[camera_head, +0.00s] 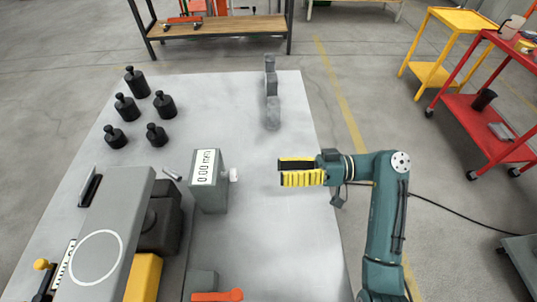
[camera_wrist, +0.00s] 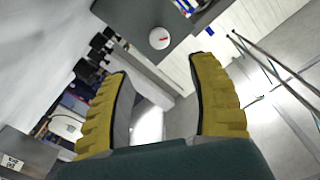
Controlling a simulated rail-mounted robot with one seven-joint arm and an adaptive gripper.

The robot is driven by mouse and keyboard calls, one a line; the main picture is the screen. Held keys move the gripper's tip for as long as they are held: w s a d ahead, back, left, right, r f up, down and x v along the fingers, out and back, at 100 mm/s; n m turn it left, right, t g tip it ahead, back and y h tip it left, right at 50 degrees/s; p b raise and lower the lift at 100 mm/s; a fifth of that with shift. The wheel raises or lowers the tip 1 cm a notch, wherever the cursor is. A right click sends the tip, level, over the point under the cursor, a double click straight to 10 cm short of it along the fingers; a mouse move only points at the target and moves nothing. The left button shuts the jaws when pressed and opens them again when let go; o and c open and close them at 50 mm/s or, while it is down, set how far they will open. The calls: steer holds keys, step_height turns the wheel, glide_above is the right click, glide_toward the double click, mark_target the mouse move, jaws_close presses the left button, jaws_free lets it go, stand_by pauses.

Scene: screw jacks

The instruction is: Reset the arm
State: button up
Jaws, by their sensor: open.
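My arm (camera_head: 385,220) is teal and reaches in from the right in the head view, bent at the elbow, with its forearm pointing left. My gripper (camera_head: 282,171) has yellow ribbed fingers and hangs over the right part of the grey table (camera_head: 255,250). In the wrist view my gripper (camera_wrist: 160,90) shows its two fingers spread apart with nothing between them. A grey gauge box with a "0.00 mm" display (camera_head: 207,175) stands left of my gripper, apart from it. A small white knob (camera_head: 234,175) sticks out of its right side.
Several black weights (camera_head: 136,82) stand at the table's back left. A grey jack-like post (camera_head: 272,100) is at the back right. A large grey machine (camera_head: 105,230) fills the front left, with an orange-handled part (camera_head: 218,295) nearby. A red cart (camera_head: 490,120) stands beyond the table.

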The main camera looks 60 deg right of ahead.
steer(key=w+a+r+h+p, duration=0.1)
steer(key=w+a+r, duration=0.2)
steer(key=w, duration=0.2)
steer(key=w+a+r+g+h+p, duration=0.1)
steer(key=w+a+r+h+p, duration=0.1)
steer(key=w+r, duration=0.2)
steer(key=w+a+r+n+h+p, duration=0.1)
steer(key=w+a+r+p, duration=0.1)
steer(key=w, duration=0.4)
steer(key=shift+w+a+r+h, duration=0.25)
steer(key=shift+a+r+h, duration=0.05)
steer(key=shift+a+r, duration=0.5)
steer(key=w+a+r+t+h+p, duration=0.2)
steer(key=w+a+r+h, duration=0.1)
steer(key=a+r, duration=0.6)
steer(key=s+a+r+m+t+h+p, duration=0.1)
steer(key=s+a+r+t, duration=0.25)
steer(key=r, duration=0.55)
steer(key=s+a+r+t+h+p, duration=0.1)
steer(key=s+a+r+t+p, duration=0.15)
steer(key=a+r, duration=0.4)
step_height(320, 180, up, 40)
steer(key=s+d+p, duration=0.1)
steer(key=s+p, duration=0.1)
steer(key=p, duration=3.5)
steer(key=shift+d+r, duration=0.2)
steer(key=shift+r, duration=0.05)
